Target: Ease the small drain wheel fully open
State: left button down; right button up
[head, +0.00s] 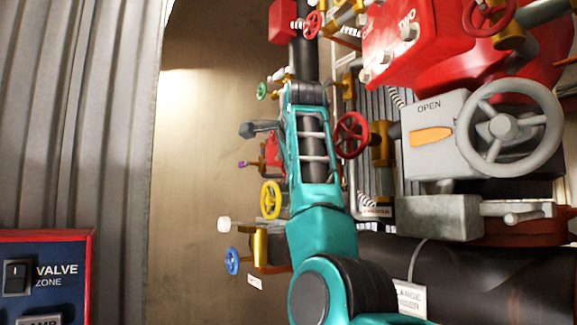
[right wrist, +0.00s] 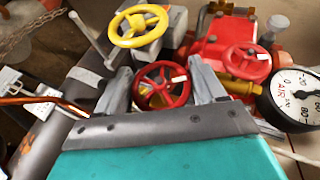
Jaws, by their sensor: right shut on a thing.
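In the right wrist view a small red handwheel (right wrist: 163,86) with spokes and a pale mark on its rim sits between the two grey fingers of my right gripper (right wrist: 159,70). The gripper is shut on this wheel, one finger on each side of the rim. In the head view my teal right arm reaches up the middle and hides the gripped wheel. No label on the wheel is readable, so I cannot tell from writing that it is the drain wheel. My left gripper is in neither view.
A yellow wheel (right wrist: 138,26), another red wheel (right wrist: 246,62) and an air gauge (right wrist: 295,97) crowd the gripper. In the head view, a red wheel (head: 351,135) and a large grey wheel (head: 510,127) stand right of my arm; yellow (head: 270,199) and blue (head: 232,261) wheels stand left.

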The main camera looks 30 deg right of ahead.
dwell(0.3)
jog(key=o, duration=0.7)
jog(key=shift+c, duration=0.2)
jog(key=b+v, duration=0.2)
jog(key=v, duration=1.1)
jog(key=shift+w+a, duration=0.1)
